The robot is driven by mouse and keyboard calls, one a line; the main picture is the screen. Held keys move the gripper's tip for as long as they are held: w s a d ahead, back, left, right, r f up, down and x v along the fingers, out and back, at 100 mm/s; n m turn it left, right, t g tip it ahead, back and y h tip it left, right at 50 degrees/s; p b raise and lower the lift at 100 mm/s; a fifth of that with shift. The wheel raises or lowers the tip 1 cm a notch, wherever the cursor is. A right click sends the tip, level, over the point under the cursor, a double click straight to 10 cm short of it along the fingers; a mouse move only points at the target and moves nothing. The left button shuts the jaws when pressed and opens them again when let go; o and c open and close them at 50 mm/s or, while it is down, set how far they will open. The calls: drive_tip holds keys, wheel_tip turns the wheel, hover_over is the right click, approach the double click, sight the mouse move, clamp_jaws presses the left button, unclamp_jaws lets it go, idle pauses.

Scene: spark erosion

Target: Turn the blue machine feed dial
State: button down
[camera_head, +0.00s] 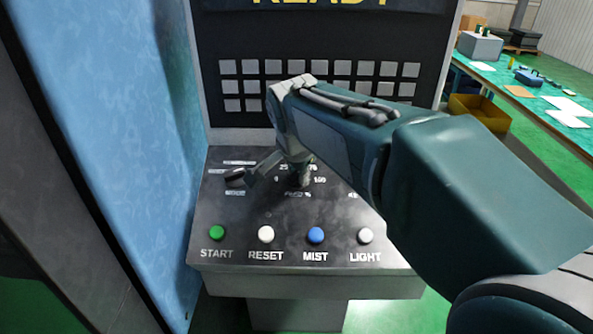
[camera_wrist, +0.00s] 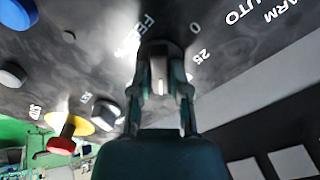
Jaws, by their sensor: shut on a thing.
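The feed dial (camera_wrist: 158,48) is a dark round knob on the sloped black control panel (camera_head: 335,222). The printed FEED, 0 and 25 markings lie around it in the wrist view. My gripper (camera_wrist: 161,68) is shut on the dial, with one finger on each side of it. A pale strip shows between the fingers. In the head view my gripper (camera_head: 301,178) reaches down onto the dial's printed scale, with 0, 25, 75 and 100 visible around it. There the dial is mostly hidden by my gripper, and its pointer setting cannot be read.
Green START (camera_head: 216,232), white RESET (camera_head: 266,234), blue MIST (camera_head: 316,235) and white LIGHT (camera_head: 365,236) buttons line the panel's front. A red button on yellow (camera_wrist: 66,137) and a dark knob (camera_wrist: 105,112) stand nearby. A blue machine wall (camera_head: 110,120) rises at left.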

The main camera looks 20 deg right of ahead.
idle(0.4)
drive_tip(key=c, duration=0.6)
unclamp_jaws()
drive_tip(key=v, duration=1.2)
drive_tip(key=shift+w, duration=0.1)
drive_tip(key=s+d+f+n+y, duration=0.1)
drive_tip(key=s+f+n, duration=1.1)
drive_tip(key=s+f, duration=0.3)
drive_tip(key=shift+s+d+f+t+y, duration=0.3)
drive_tip(key=shift+s+f+t, duration=0.1)
drive_tip(key=shift+f, duration=0.4)
